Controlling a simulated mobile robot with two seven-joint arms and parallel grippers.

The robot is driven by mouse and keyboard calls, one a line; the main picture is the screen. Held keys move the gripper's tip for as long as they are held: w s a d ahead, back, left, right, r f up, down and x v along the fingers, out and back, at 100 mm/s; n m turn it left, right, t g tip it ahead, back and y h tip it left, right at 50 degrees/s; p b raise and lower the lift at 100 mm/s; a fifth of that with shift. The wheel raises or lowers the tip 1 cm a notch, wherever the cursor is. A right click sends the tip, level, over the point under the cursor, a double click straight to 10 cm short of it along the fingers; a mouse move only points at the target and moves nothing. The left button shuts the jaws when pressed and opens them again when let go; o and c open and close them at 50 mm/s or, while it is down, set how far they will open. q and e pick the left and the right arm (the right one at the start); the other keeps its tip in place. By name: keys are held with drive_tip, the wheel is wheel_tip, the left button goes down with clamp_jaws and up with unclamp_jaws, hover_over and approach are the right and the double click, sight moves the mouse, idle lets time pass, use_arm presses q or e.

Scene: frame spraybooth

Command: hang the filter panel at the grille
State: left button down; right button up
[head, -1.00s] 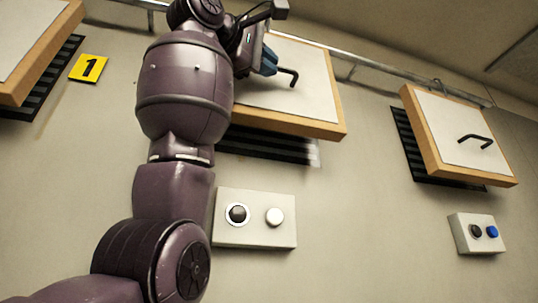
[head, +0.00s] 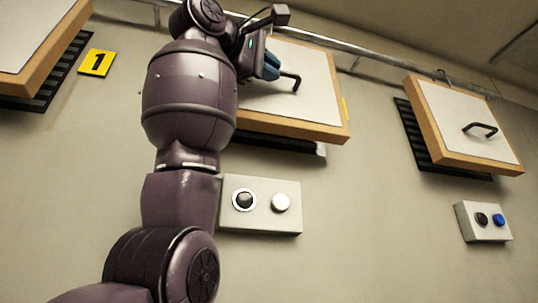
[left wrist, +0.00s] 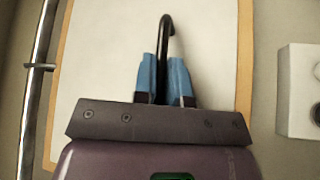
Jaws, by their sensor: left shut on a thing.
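The filter panel (head: 310,88) is a white sheet in a wooden frame with a black handle (head: 291,80). It is in the middle of the head view, partly behind my left arm, and also fills the left wrist view (left wrist: 210,50). My left gripper (head: 272,66) has blue fingers shut on the black handle; they also show in the left wrist view (left wrist: 163,80). A dark grille (head: 275,143) shows as a thin strip below the panel's lower edge; the panel covers the rest. Whether the panel's top touches the rail is hidden. My right gripper is not in view.
A metal rail (head: 365,68) runs along the wall top. Another panel (head: 465,125) hangs at right before its own grille, and a third (head: 30,40) at left beside a yellow "1" sign (head: 96,62). Button boxes (head: 262,222) and (head: 484,221) sit on the wall below.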

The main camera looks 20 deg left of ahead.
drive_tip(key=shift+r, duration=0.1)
use_arm(q)
drive_tip(key=c, duration=1.2)
unclamp_jaws()
drive_tip(key=shift+o, duration=0.5)
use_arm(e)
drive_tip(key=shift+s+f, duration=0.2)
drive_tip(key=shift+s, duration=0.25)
use_arm(q)
drive_tip(key=b+v, duration=0.2)
drive_tip(key=v, duration=0.9)
drive_tip(key=shift+r, duration=0.15)
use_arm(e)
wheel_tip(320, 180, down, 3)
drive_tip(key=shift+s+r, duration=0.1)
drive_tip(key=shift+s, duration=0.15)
